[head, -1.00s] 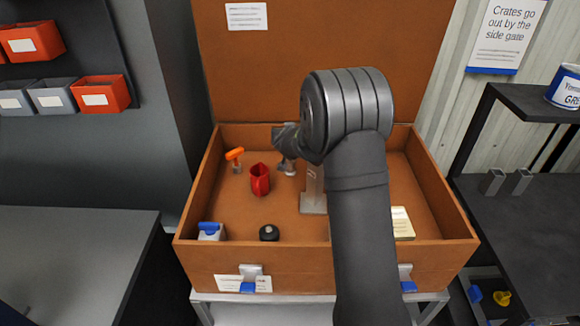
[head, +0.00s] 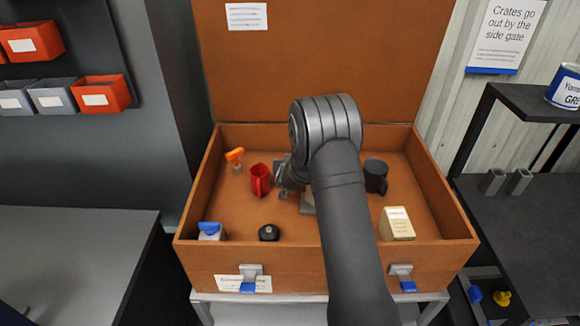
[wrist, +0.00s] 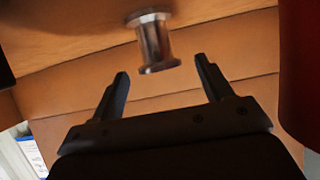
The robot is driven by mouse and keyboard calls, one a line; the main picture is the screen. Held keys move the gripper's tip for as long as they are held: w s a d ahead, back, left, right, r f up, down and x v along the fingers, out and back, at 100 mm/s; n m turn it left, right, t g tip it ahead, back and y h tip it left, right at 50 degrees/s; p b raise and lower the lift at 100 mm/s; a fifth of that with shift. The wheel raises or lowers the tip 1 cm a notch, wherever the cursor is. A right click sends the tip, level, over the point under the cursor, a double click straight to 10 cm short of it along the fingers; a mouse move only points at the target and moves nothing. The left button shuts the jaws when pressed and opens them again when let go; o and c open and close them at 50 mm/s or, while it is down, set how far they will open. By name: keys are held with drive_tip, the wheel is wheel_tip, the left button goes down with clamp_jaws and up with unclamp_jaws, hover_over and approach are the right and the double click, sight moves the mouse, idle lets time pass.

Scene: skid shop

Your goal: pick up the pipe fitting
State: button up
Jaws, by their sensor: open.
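The pipe fitting (wrist: 153,42) is a shiny metal spool shape with a flange at each end. In the wrist view it stands just beyond the fingertips of my gripper (wrist: 162,70), roughly between their lines. My gripper is open and the space between its fingers is empty. In the head view my gripper (head: 284,184) is low inside the brown crate (head: 222,258), right of the red jug.
A dark mug (head: 376,175), cream box (head: 397,224), black round part (head: 269,232), blue-topped item (head: 210,231) and orange-handled item (head: 236,157) stand around. Crate walls enclose everything.

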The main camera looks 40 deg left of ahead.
drive_tip(key=x, duration=0.5)
drive_tip(key=shift+c, duration=0.4)
drive_tip(key=c, duration=1)
